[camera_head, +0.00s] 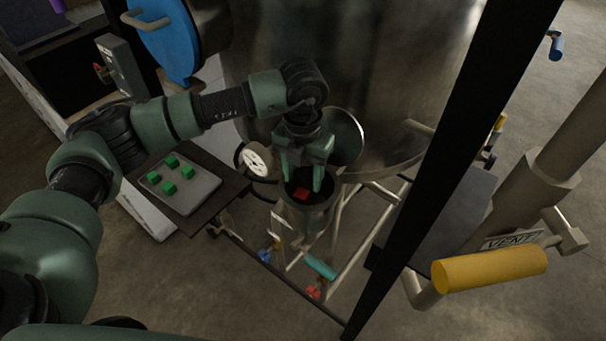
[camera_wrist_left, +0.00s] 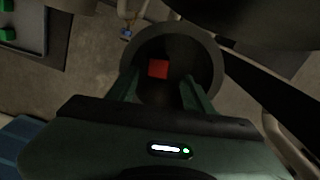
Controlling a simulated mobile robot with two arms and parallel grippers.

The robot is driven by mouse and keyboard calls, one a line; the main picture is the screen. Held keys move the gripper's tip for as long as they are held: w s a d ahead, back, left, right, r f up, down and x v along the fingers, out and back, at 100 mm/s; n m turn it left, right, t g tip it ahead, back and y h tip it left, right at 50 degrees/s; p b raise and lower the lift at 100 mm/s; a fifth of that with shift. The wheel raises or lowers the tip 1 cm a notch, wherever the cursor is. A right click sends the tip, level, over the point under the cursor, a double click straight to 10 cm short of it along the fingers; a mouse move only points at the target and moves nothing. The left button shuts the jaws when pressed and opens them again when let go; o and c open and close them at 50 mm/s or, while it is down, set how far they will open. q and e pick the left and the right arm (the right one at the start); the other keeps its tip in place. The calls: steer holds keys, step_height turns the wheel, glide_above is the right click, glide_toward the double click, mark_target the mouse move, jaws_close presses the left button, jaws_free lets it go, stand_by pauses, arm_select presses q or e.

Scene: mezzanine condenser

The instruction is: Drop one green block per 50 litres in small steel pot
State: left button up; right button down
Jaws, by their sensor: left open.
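My left gripper (camera_head: 303,185) is open above the mouth of the small steel pot (camera_head: 299,222), its fingers pointing down at the opening. A red block (camera_head: 301,194) shows inside the pot, between and below the fingers. In the left wrist view, the pot's rim (camera_wrist_left: 213,66) surrounds a dark inside with the red block (camera_wrist_left: 158,68) in it; nothing is held between the fingers (camera_wrist_left: 160,88). Several green blocks (camera_head: 169,188) sit apart on a grey tray (camera_head: 203,190) to the left. Part of the tray also shows in the left wrist view (camera_wrist_left: 30,25). My right gripper is not seen.
A large steel vessel (camera_head: 350,70) stands behind the pot. A round white gauge (camera_head: 257,161) is left of the pot; its reading is too small to tell. A dark upright post (camera_head: 455,150) and a yellow handle (camera_head: 490,269) by a VENT sign (camera_head: 512,239) are to the right.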

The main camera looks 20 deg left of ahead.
mark_target(303, 193)
arm_select(q)
steer(key=shift+w+a+r, duration=0.1)
steer(key=shift+w+r, duration=0.05)
steer(key=shift+r, duration=0.1)
step_height(303, 193, up, 7)
steer(key=b, duration=0.3)
steer(key=shift+r, duration=0.15)
